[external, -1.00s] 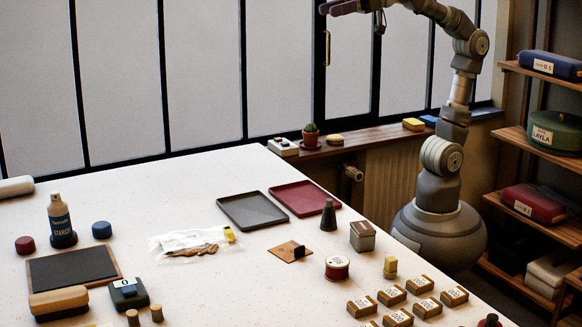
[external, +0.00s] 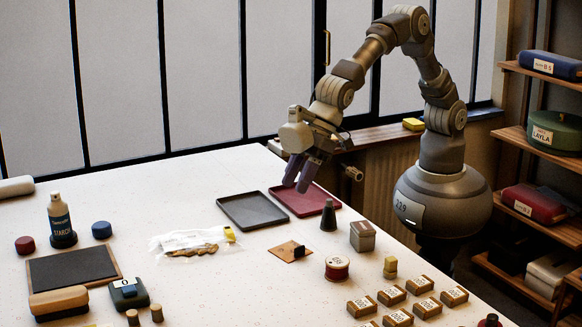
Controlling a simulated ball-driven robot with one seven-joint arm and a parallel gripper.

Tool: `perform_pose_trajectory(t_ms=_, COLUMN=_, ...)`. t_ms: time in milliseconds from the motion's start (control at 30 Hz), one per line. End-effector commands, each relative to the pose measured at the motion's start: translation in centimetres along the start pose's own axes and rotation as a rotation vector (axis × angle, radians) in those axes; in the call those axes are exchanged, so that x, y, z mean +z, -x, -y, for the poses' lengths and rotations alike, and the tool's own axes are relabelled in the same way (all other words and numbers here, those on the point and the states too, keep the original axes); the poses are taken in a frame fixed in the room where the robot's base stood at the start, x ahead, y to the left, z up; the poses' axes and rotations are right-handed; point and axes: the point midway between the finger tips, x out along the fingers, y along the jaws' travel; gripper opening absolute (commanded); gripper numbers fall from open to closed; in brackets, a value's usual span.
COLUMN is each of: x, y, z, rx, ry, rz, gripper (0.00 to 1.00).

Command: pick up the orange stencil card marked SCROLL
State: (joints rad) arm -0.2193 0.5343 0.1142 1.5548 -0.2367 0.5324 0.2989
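A flat orange-brown card (external: 283,250) lies on the white table near the middle of the external view. A small dark block (external: 299,252) stands at its right side and hides part of it. Any marking on the card is too small to read. My gripper (external: 296,186) points down above the dark red tray, up and behind the card and apart from it. Its two purple-grey fingers show a gap, with nothing seen between them.
A dark grey tray (external: 252,210) and a dark red tray (external: 322,204) lie behind the card. A dark cone (external: 328,217), a metal tin (external: 362,237) and a red spool (external: 337,268) stand to its right. A clear bag (external: 175,241) lies to its left. Bare table is in front.

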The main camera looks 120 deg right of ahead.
Motion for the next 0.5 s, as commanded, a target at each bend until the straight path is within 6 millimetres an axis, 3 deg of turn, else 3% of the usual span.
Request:
perform_pose_trajectory(t_ms=100, x=3.2, y=-4.0, z=2.3, rx=-0.009, ry=0.023, rz=0.105, gripper=0.39)
perform_pose_trajectory(t_ms=200, x=4.7, y=-5.9, z=3.0, rx=-0.011, ry=0.031, rz=0.14, gripper=0.39)
perform_pose_trajectory(t_ms=500, x=5.5, y=-10.4, z=3.2, rx=-0.012, ry=0.031, rz=0.146, gripper=0.39)
